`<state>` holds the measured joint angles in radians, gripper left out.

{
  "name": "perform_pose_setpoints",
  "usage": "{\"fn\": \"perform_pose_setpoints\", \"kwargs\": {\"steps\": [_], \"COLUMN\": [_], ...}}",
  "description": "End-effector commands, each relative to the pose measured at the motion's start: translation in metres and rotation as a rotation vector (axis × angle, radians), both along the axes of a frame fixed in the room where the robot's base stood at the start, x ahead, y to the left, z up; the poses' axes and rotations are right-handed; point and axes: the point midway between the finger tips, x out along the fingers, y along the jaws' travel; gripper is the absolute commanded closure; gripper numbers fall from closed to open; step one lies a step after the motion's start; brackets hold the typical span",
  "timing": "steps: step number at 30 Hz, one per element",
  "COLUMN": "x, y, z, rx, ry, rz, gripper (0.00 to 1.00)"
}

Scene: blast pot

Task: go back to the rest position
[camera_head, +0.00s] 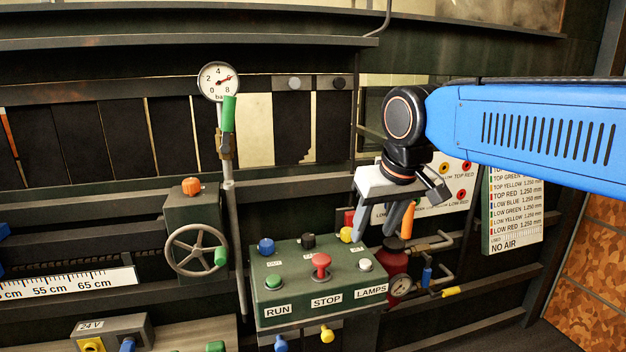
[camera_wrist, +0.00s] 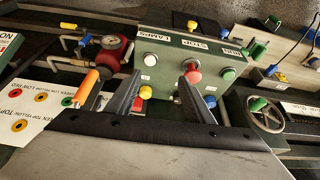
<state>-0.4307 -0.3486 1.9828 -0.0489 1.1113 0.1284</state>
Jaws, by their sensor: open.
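My gripper (camera_head: 374,236) is at the end of my blue arm, which reaches in from the right in the head view. It points downward, with its two grey fingers apart and nothing seen between them. It appears above and behind the right end of the green control box (camera_head: 262,293). In the wrist view the open fingers (camera_wrist: 163,75) point toward this box, with its red stop button (camera_wrist: 193,68) and yellow knob (camera_wrist: 146,92) beyond them. An orange handle (camera_head: 408,220) stands just beside one finger; it also shows in the wrist view (camera_wrist: 87,86), outside the fingers.
A red vessel (camera_head: 394,262) with pipes and a small gauge (camera_head: 401,286) stands right of the box. A handwheel (camera_head: 195,250) and pressure gauge (camera_head: 218,81) are to the left. A label board (camera_head: 512,215) hangs below my arm. Open space shows above my arm.

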Motion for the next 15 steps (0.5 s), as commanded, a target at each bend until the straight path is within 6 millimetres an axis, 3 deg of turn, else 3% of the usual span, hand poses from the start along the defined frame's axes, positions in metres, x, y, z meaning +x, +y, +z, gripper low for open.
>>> {"fn": "perform_pose_setpoints", "kwargs": {"steps": [1, 6, 15], "x": [-0.013, -0.055, -0.136], "y": [-0.022, -0.079, -0.148], "z": [-0.010, -0.048, -0.126], "rx": [0.001, 0.001, 0.002], "ry": [-0.002, -0.006, -0.013], "rz": [-0.029, -0.108, -0.245], "gripper": [0.52, 0.52, 0.52]}}
